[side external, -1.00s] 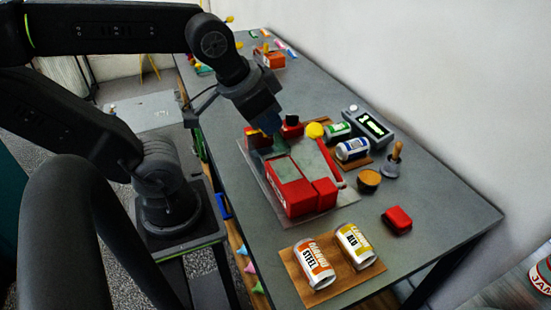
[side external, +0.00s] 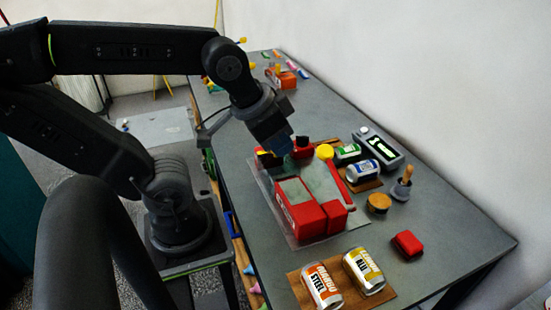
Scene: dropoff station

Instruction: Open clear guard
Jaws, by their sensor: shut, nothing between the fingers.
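A red machine (side external: 303,216) stands on a clear flat base plate on the grey table. A pale see-through panel (side external: 318,176), which looks like the clear guard, lies between its red parts. I cannot tell whether the guard is closed or partly raised. My gripper (side external: 283,152) is shut and empty, pointing down at the machine's far end beside a red block with a black top. Its fingertips are partly hidden, and I cannot tell whether they touch the guard.
Two cans, STEEL (side external: 321,285) and ALU (side external: 363,272), lie on a wooden board in front. A yellow knob (side external: 324,152), two more cans, a grey display box (side external: 378,148), a round wooden-topped piece (side external: 378,204) and a red block (side external: 407,244) crowd the right.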

